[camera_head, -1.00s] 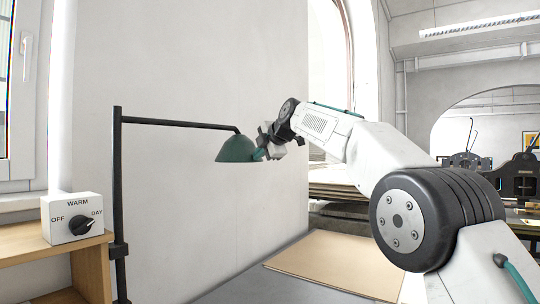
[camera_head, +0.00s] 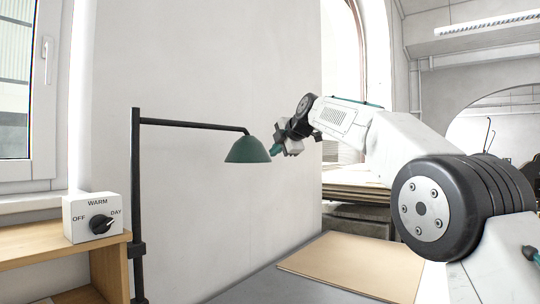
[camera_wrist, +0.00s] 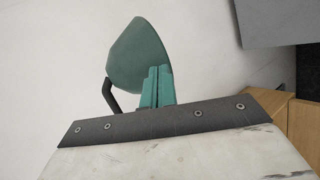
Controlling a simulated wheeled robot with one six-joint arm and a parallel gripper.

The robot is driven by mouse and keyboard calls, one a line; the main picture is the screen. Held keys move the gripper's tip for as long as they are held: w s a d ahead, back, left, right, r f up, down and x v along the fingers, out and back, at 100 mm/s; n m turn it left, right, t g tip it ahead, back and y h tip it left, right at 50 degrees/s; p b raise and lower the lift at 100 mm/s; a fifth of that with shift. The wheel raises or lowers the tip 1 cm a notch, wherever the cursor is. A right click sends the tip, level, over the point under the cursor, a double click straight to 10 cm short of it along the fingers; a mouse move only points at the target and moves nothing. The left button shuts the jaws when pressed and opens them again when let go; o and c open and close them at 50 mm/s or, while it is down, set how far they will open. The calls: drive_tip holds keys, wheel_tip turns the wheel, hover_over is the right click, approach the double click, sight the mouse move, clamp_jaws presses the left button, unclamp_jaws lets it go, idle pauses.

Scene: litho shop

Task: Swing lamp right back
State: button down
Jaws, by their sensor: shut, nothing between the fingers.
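The lamp has a dark green shade (camera_head: 248,150) that hangs from the end of a thin black arm (camera_head: 195,124). The arm reaches to the right from an upright black post (camera_head: 137,200). My gripper (camera_head: 275,150) is shut and empty, with its teal fingertips close to the right side of the shade. In the wrist view, the shade (camera_wrist: 137,57) lies just beyond my shut fingers (camera_wrist: 156,85), and a piece of the black lamp arm shows at its left. I cannot tell whether the fingertips touch the shade.
A white switch box (camera_head: 92,217) marked OFF, WARM and DAY sits on a wooden shelf (camera_head: 50,247) at the left, its knob towards DAY. A tan board (camera_head: 350,266) lies on the grey table (camera_head: 265,288) below. A pale wall stands close behind the lamp.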

drive_tip(key=w+d+v, duration=0.1)
drive_tip(key=v, duration=1)
drive_tip(key=shift+d, duration=0.15)
drive_tip(key=shift+s+f+m, duration=0.1)
drive_tip(key=shift+m, duration=0.2)
drive_tip(key=s+d+f+m+g+h, duration=0.1)
drive_tip(key=s+d+f+m+g, duration=0.2)
drive_tip(key=f+m, duration=0.4)
drive_tip(key=s+d+f+m+g+h, duration=0.1)
drive_tip(key=s+d+f+m+h, duration=0.1)
drive_tip(key=s+f+m, duration=0.5)
drive_tip(key=s+d+f+m+g+h, duration=0.1)
drive_tip(key=s+d+f+m, duration=0.2)
drive_tip(key=s, duration=1.1)
drive_tip(key=s+d+f+m+g+h, duration=0.1)
drive_tip(key=s+d+f+m, duration=0.3)
drive_tip(key=s+d+f, duration=0.4)
drive_tip(key=s+d+f+m+g+h, duration=0.2)
drive_tip(key=s+d+f, duration=0.3)
drive_tip(key=s+f, duration=0.8)
drive_tip(key=s+m, duration=0.1)
drive_tip(key=s, duration=0.7)
drive_tip(key=shift+d+m, duration=0.2)
drive_tip(key=shift+m, duration=0.2)
